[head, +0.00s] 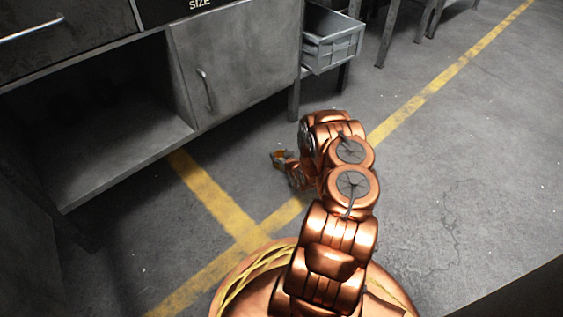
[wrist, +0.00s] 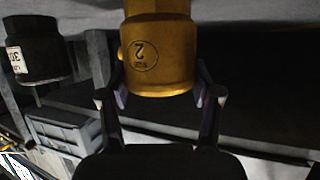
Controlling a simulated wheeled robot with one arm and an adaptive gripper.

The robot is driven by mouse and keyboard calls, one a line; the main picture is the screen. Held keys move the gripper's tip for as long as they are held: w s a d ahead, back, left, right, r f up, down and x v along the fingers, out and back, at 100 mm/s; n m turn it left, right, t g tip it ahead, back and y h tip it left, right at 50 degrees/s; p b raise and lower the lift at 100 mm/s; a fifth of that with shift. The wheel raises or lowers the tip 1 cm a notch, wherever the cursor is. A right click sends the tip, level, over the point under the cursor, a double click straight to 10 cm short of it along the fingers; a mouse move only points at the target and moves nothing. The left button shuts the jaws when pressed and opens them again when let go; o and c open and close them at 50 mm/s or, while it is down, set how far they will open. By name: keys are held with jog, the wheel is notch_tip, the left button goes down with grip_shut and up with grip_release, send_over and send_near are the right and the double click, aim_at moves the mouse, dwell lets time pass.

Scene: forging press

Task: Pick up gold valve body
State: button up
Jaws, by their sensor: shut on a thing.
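The gold valve body (wrist: 158,50) fills the upper middle of the wrist view. It is a rounded yellow-gold piece with a dark circle and a "2" that reads upside down. Its top is cut off by the picture's edge. My gripper (wrist: 161,92) is shut on it, with one dark finger on each side of its lower end. In the head view my gripper (head: 283,159) shows small, left of my copper arm and in front of the grey cabinet. The held piece is too small there to make out clearly.
A black cylinder (wrist: 42,58) with a white label is at the left of the wrist view. A grey cabinet (head: 237,65) stands behind. Floor at right is clear.

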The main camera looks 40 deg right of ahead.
jog(key=shift+a, duration=0.1)
jog(key=shift+c, duration=1.4)
